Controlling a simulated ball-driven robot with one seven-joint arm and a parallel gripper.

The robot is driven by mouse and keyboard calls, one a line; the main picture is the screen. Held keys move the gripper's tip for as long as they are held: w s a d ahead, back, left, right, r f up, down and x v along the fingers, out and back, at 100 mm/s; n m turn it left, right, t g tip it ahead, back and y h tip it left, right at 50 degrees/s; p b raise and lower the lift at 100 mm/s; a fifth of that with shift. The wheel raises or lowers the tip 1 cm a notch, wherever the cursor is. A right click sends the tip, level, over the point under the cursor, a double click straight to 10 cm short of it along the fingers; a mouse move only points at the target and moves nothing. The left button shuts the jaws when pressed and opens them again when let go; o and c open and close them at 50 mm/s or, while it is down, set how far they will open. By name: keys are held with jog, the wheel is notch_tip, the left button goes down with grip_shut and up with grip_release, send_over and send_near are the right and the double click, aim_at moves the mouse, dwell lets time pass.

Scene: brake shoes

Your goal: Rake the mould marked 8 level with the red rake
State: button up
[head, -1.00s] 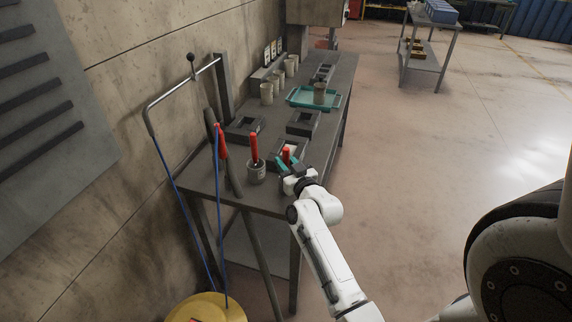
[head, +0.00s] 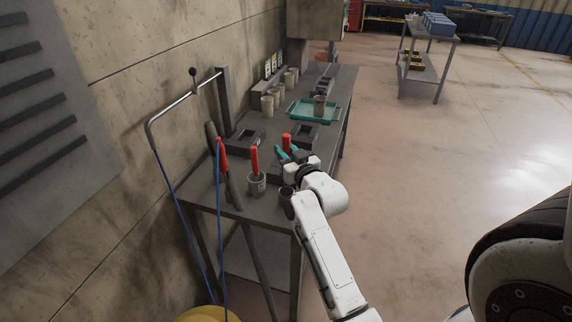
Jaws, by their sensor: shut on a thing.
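My gripper (head: 293,155) is shut on the red-handled rake (head: 286,142), with the red handle standing up between its teal fingers. It is over the near right part of the bench. A dark mould (head: 274,174) lies beneath it, mostly hidden by my gripper and arm. The rake's lower end is hidden, so I cannot tell whether it touches the mould's filling. Other dark moulds lie at the left (head: 246,140), farther back (head: 307,135) and near the far end (head: 325,83). The number 8 is not readable on any of them.
A grey pot (head: 256,184) holding another red-handled tool (head: 254,158) stands left of my gripper. A teal tray (head: 300,115) with a cup (head: 319,106) lies farther back. More cups (head: 267,105) line the wall side. A metal hose arm (head: 165,112) rises at the left.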

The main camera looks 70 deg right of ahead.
jog(key=shift+r+p, duration=2.9)
jog(key=shift+r, duration=1.4)
jog(key=shift+f, duration=0.1)
